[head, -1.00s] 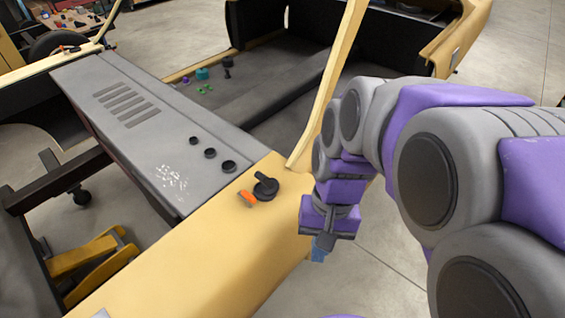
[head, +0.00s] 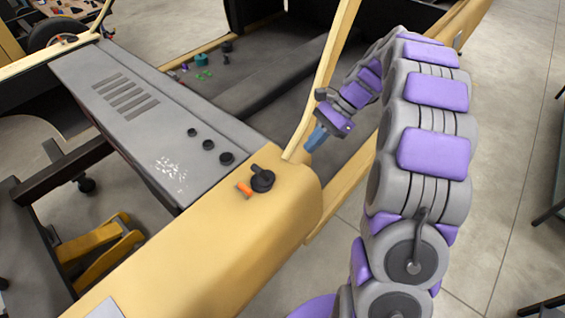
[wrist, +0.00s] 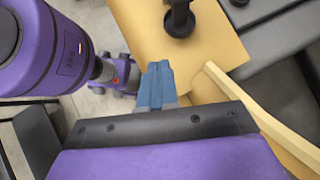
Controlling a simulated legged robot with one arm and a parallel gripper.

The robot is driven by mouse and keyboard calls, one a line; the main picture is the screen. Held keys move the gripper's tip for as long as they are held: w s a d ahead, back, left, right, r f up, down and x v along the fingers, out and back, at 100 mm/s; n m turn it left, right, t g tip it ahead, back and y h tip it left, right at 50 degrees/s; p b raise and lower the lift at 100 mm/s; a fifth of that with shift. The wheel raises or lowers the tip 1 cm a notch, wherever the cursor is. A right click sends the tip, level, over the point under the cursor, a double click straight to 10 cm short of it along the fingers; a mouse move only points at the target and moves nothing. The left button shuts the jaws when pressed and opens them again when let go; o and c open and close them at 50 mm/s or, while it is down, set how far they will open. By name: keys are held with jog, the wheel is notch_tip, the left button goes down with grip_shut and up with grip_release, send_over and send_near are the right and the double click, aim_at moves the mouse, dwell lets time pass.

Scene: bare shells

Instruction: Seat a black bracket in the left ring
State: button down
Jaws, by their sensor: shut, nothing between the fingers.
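A black bracket (head: 262,180), with a round base and an upright part, stands on the yellow body panel. It also shows at the top of the wrist view (wrist: 180,22). Three dark rings sit in a row on the grey panel; the leftmost ring (head: 192,132) is farthest from the bracket, and all look empty, though they are small. My gripper (head: 314,140) has blue fingers, shut and empty, held up and to the right of the bracket, apart from it. The fingers (wrist: 157,75) point toward the yellow panel in the wrist view.
An orange piece (head: 244,189) lies beside the bracket. A pale yellow pillar (head: 322,80) rises close to my gripper. Small green pieces (head: 204,75), a teal piece (head: 201,59) and a dark piece (head: 227,47) lie on the car floor. The yellow panel's front is clear.

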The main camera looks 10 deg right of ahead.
jog(key=w+f+m, duration=0.1)
jog(key=w, duration=0.1)
send_near(269, 177)
jog(key=shift+m+y, duration=0.3)
jog(key=shift+y, duration=0.1)
jog(key=d+f, duration=0.2)
jog(key=f, duration=0.1)
jog(key=shift+d+f+b, duration=0.15)
jog(key=shift+b, duration=0.25)
jog(key=a, duration=0.4)
jog(key=a+f, duration=0.1)
jog(key=a, duration=0.2)
jog(key=shift+s+f+b, duration=0.1)
jog(key=shift+s+b, duration=0.25)
jog(key=shift+s, duration=0.05)
jog(key=shift+d, duration=0.7)
jog(key=shift+s+a+p, duration=0.15)
jog(key=shift+a+p, duration=0.3)
jog(key=shift+a, duration=0.5)
jog(key=shift+s+a+p, duration=0.2)
jog(key=shift+a+p, duration=0.2)
jog(key=shift+a, duration=0.5)
jog(key=shift+w+d, duration=0.1)
jog(key=shift+d, duration=0.05)
jog(key=shift+d, duration=0.1)
